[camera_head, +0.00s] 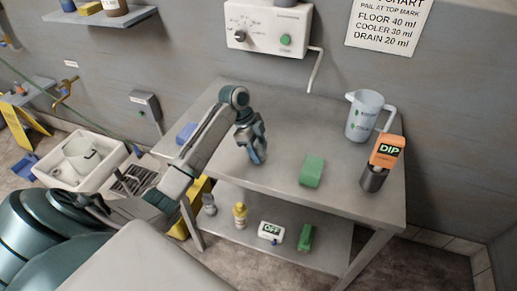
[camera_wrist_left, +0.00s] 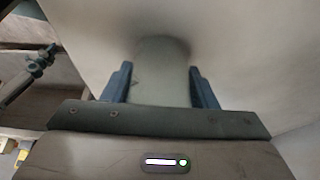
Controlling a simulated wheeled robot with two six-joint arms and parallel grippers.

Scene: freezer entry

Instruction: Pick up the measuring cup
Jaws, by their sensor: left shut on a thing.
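My left gripper (camera_head: 258,155) points down over the left part of the steel table's top. Its blue fingers (camera_wrist_left: 160,88) are shut on a plain grey, smooth, rounded thing, which I take to be the measuring cup (camera_wrist_left: 160,70). The cup sits between the two fingers in the left wrist view; its far end lies against a pale surface. In the head view the fingers mostly hide it, and I cannot tell whether it touches the table. My right gripper is not in view.
A blue block (camera_head: 186,132) lies left. A sink (camera_head: 108,149) is left.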

